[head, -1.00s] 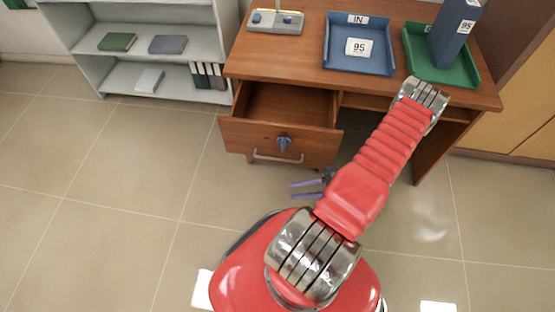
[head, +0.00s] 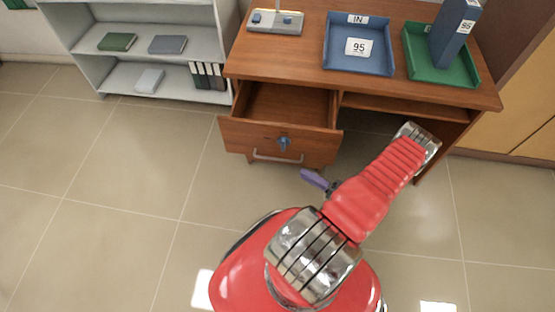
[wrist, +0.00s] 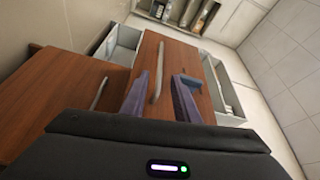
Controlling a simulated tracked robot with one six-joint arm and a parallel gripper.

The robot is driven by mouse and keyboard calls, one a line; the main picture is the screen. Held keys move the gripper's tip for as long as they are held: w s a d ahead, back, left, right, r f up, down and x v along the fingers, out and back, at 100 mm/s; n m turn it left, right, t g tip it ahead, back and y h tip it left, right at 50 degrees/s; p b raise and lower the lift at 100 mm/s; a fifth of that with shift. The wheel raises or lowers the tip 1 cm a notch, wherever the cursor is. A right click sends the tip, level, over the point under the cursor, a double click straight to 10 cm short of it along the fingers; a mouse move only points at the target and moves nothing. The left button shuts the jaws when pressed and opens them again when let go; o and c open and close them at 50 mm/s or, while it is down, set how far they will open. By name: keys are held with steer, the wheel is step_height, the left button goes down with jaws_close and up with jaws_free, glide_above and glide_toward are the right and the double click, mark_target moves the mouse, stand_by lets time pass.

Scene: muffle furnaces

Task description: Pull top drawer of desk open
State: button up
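The wooden desk (head: 290,60) stands ahead in the head view. Its top drawer (head: 240,136) is pulled out, with the brown inside showing. The drawer front carries a blue key-like piece (head: 284,143) and a grey bar handle (head: 278,158). My gripper (head: 312,178) is low in front of the drawer, to the right of the handle and apart from it; only one purple finger shows clearly there. In the wrist view my gripper (wrist: 160,100) has its two purple fingers spread, with a bar handle (wrist: 158,72) seen between them. Nothing is held.
A blue tray (head: 335,60) and a green tray (head: 465,76) with a blue binder (head: 452,35) stand on the desk. A grey control box (head: 275,21) is at the left. A grey bookcase (head: 95,75) stands to the left. The floor in front is clear.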

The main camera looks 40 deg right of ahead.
mark_target(277, 159)
steer(key=shift+x, duration=6.95)
steer(key=shift+a, duration=0.15)
jaws_close()
